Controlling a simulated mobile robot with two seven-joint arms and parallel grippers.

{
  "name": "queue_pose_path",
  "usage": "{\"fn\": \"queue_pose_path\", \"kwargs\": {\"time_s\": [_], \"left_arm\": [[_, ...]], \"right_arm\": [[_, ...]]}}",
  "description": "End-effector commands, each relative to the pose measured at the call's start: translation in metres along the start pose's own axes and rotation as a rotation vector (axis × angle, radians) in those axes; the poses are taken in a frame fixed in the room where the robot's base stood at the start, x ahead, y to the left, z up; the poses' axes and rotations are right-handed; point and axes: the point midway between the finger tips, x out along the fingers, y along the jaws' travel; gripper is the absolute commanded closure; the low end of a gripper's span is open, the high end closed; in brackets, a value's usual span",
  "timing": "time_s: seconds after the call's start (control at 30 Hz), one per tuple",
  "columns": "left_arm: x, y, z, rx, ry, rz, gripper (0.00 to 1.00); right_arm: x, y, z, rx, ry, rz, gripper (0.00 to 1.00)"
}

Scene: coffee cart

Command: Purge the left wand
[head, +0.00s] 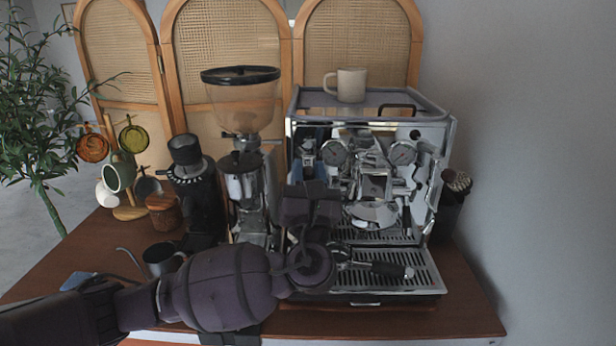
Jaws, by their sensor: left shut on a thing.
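The chrome espresso machine (372,290) stands at the right of the cart. Its left knob (308,150) shows at the upper left of the front panel, just above my left gripper. My left gripper (308,190) is in front of the machine's left side. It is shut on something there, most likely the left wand. The gripper body hides the left wand and the fingertips, so the contact itself does not show. The drip tray (425,258) lies below. My right gripper is not in view.
A grinder with a clear hopper (243,105) stands close left of the machine. A dark-handled portafilter (385,268) lies on the drip tray. A beige mug (350,84) sits on top of the machine. A metal pitcher (160,260) and a mug tree (128,212) stand left.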

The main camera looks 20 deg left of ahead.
Motion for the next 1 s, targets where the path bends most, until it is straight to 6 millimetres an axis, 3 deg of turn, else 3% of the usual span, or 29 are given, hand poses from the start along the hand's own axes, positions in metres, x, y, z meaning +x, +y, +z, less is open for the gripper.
{"fn": "queue_pose_path", "kwargs": {"time_s": [0.43,0.47,0.6,1.0], "left_arm": [[-0.001,0.000,-0.002,0.001,-0.008,0.001,0.95],[-0.001,0.000,-0.002,0.001,-0.008,0.001,0.67],[-0.001,0.000,-0.001,0.001,-0.008,0.002,0.47],[-0.009,-0.001,-0.002,-0.001,-0.008,0.001,0.47]], "right_arm": [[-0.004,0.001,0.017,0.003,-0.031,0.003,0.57],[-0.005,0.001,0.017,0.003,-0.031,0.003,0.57],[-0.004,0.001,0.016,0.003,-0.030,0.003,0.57],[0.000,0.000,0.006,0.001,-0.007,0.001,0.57]]}}
